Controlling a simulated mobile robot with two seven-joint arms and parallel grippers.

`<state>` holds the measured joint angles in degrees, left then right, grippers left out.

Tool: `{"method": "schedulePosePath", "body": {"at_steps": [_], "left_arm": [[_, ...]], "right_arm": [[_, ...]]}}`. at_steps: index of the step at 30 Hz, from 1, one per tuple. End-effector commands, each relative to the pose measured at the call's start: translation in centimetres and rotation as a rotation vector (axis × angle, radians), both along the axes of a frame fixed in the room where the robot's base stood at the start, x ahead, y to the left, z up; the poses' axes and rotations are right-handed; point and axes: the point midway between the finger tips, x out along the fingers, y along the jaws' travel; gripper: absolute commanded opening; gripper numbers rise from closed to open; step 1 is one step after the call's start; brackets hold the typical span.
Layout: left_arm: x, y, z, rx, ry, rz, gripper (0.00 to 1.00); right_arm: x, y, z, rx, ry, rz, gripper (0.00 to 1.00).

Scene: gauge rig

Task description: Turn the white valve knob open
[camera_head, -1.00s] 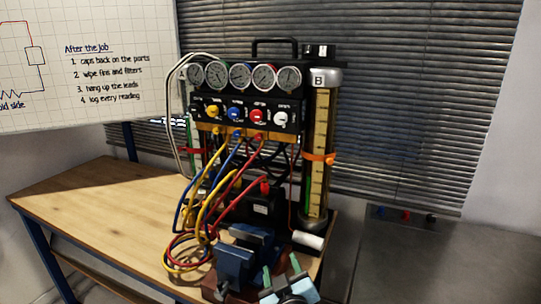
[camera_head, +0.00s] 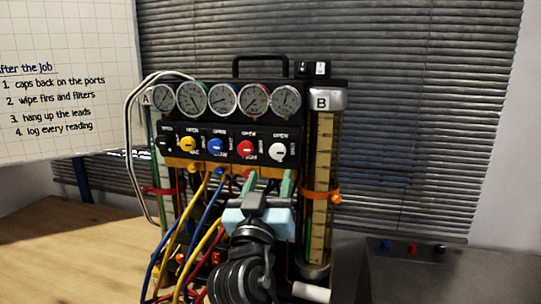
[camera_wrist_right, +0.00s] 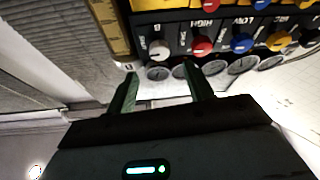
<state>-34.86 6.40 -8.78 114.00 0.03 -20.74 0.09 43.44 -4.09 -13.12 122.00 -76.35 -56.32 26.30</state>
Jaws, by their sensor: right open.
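The white valve knob (camera_head: 279,151) is at the right end of a row of coloured knobs on the black gauge panel (camera_head: 225,158). In the right wrist view the white knob (camera_wrist_right: 159,49) shows just beyond the fingertips, roughly centred between them. My right gripper (camera_head: 267,178) has green fingers, is open and empty, and is below and slightly left of the white knob in the head view. In the wrist view the right gripper (camera_wrist_right: 160,72) shows a gap between its fingers and the knob. My left gripper is not in view.
Red (camera_head: 247,147), blue (camera_head: 216,146) and yellow (camera_head: 188,143) knobs sit left of the white one. Several gauges line the panel above. Coloured hoses (camera_head: 190,240) hang at the left of my arm. A clear cylinder (camera_head: 321,180) with an orange strap stands at right.

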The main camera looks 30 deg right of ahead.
Motion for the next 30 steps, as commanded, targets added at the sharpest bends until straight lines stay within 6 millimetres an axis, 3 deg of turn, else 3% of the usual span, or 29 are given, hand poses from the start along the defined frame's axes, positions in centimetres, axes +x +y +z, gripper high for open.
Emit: {"method": "schedulePosePath", "body": {"at_steps": [3,16,29,30], "left_arm": [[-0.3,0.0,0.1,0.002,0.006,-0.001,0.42],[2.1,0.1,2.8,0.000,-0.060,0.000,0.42],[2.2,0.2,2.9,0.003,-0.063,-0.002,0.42],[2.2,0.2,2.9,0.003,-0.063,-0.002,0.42]], "right_arm": [[0.5,-0.6,0.6,-0.004,-0.002,-0.002,0.52],[4.2,-4.5,2.9,-0.003,-0.004,-0.001,0.52],[5.0,-5.2,2.9,-0.001,0.001,0.001,0.52],[5.0,-5.2,2.9,-0.001,0.001,0.001,0.48]]}}
